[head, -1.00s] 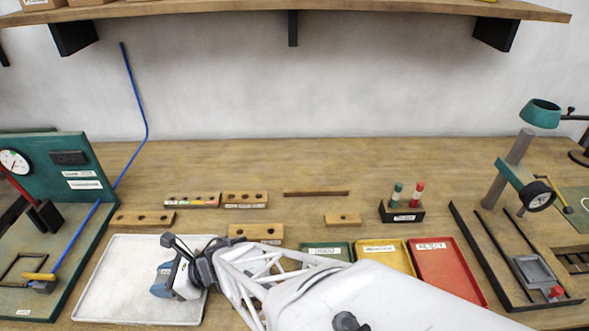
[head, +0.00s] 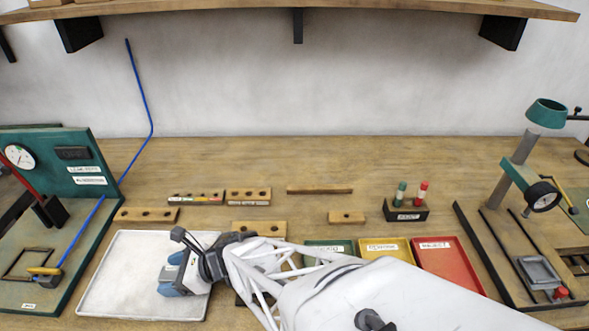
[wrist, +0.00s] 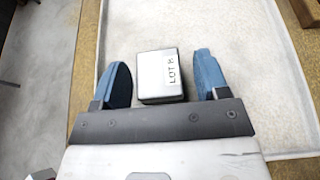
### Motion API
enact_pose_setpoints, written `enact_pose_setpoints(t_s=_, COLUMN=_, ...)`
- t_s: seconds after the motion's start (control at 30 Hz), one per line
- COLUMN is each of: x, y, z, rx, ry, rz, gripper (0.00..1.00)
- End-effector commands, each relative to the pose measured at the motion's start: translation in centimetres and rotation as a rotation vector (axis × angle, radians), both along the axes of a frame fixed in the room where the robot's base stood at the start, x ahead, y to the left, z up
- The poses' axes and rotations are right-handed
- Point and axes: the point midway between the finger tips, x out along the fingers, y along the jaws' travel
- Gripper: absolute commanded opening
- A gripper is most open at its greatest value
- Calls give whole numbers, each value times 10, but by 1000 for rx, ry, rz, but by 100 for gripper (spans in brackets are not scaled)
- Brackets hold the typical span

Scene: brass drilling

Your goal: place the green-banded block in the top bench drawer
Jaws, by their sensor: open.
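In the wrist view a small grey block (wrist: 152,80) with a white label, which seems to read "LOT" and one more letter, lies between the two blue fingers of my gripper (wrist: 164,80). There are gaps on both sides, so the gripper is open and not holding it. No green band shows on the block's visible faces. In the head view my gripper (head: 178,277) is low over the white tray (head: 118,285), and the block is hidden there. No bench drawer is in view.
Green (head: 327,247), yellow (head: 388,254) and red (head: 446,270) labelled trays stand right of centre, partly behind my arm. Wooden hole blocks (head: 147,214) lie behind the white tray. A green gauge stand (head: 75,170) is at left, a drill-like stand (head: 521,172) at right.

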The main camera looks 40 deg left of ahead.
Motion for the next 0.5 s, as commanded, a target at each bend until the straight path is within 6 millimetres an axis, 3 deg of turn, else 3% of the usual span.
enact_pose_setpoints(t_s=0.5, x=45, y=-45, z=27, rx=1, ry=0, rz=-2, gripper=68)
